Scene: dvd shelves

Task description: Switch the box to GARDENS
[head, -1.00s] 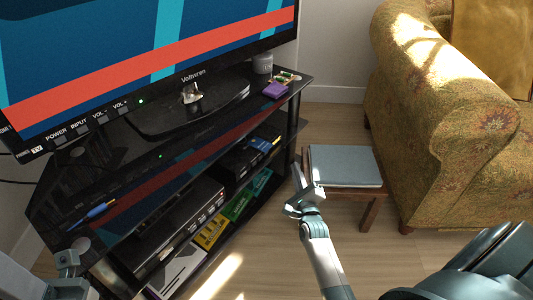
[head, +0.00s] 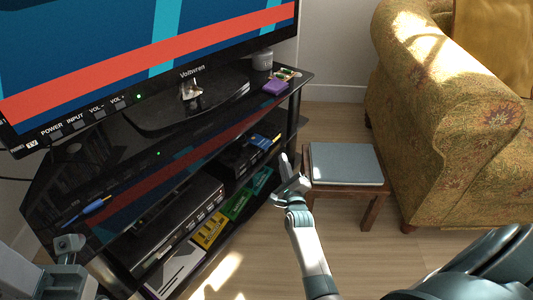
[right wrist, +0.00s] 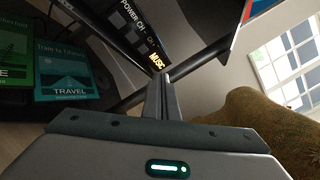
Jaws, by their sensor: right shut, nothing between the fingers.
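The black box (head: 238,157) stands on the middle shelf of the TV stand. In the right wrist view its front panel (right wrist: 135,20) shows POWER and CH labels and a lit amber display (right wrist: 157,62) reading MUSIC. My right gripper (head: 284,160) is shut and empty, just right of the stand near the box's front. Its fingers (right wrist: 160,92) point at the panel near the display in the wrist view; I cannot tell whether they touch it. My left gripper (head: 68,243) shows only partly at the lower left, its opening unclear.
The TV (head: 140,60) stands on top. A stool with a grey-blue top (head: 345,163) and a patterned armchair (head: 440,130) are right.

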